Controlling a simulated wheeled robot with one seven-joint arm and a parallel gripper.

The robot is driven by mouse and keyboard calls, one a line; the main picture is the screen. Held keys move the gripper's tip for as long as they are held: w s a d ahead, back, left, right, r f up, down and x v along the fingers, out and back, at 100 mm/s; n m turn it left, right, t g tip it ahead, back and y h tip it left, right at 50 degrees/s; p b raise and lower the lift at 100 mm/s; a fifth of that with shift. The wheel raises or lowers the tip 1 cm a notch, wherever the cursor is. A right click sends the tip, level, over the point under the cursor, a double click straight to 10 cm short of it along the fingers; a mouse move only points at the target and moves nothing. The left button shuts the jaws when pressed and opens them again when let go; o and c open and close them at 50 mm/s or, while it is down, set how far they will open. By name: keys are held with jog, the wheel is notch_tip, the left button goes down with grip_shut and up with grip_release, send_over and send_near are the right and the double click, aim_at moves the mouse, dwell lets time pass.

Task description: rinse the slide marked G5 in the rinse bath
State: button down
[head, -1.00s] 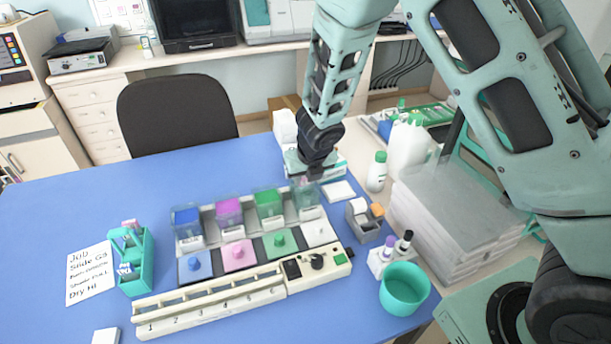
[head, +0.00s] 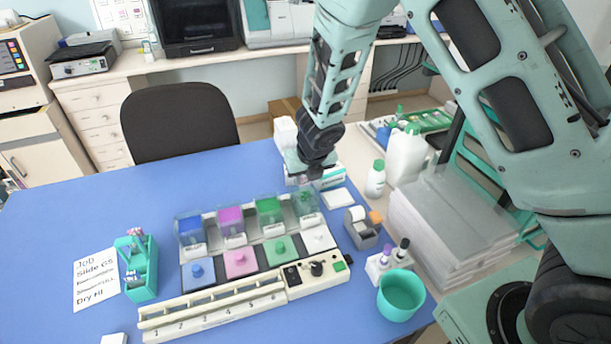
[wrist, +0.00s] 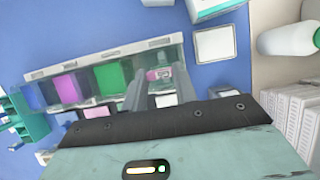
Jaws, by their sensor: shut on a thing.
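The rinse bath (head: 307,204) is the clear glass jar at the right end of the row of staining jars. My gripper (wrist: 160,82) is over it, shut on a slide (wrist: 156,75) with a pinkish label end. The marking on the slide is too small to read. In the wrist view the slide is between the fingertips over the clear jar, and its lower part cannot be made out. In the head view my gripper (head: 317,176) is just above and behind the jar. I cannot tell whether the slide's lower end is inside it.
Blue (head: 189,229), magenta (head: 231,222) and green (head: 269,212) jars stand left of the rinse bath, with coloured lids in front. A numbered rack (head: 215,312), teal slide holder (head: 139,268), job card (head: 96,279), and teal cup (head: 401,295) surround them.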

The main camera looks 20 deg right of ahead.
notch_tip(320, 180, up, 7)
jog(key=p, duration=0.5)
jog(key=shift+f+p, duration=0.2)
jog(key=shift+p, duration=0.1)
